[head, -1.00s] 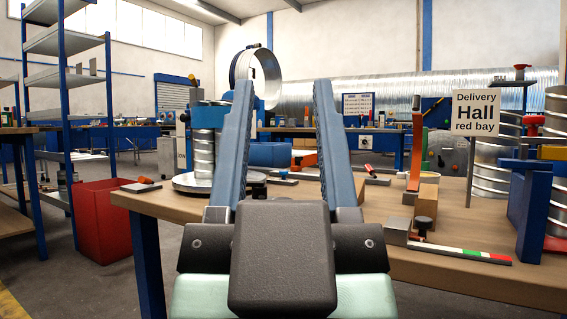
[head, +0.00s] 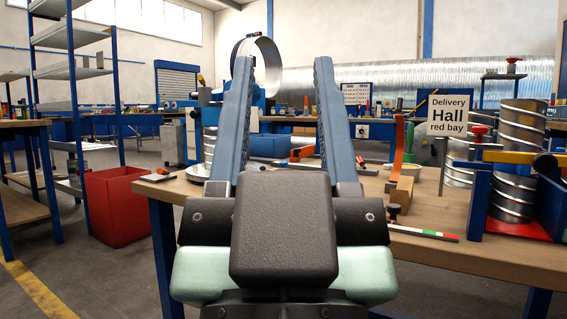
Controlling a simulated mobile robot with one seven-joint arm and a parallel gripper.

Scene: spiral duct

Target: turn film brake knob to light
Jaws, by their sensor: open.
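My gripper (head: 283,62) is open and empty, its two long blue fingers pointing forward over the workbench (head: 425,205). Several knobs show, and I cannot tell which is the film brake knob; no "light" mark is readable. A black knob (head: 394,210) stands on the bench to the right of my fingers, by a bar with red, white and green bands (head: 425,233). A red knob (head: 480,130) is by the spiral ducts at right. A machine with a round silver plate (head: 203,172) is partly hidden behind my left finger. My gripper appears apart from all of them.
A blue frame (head: 482,190) and spiral ducts (head: 515,165) crowd the right. A red bin (head: 118,205) stands left, with open floor before it.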

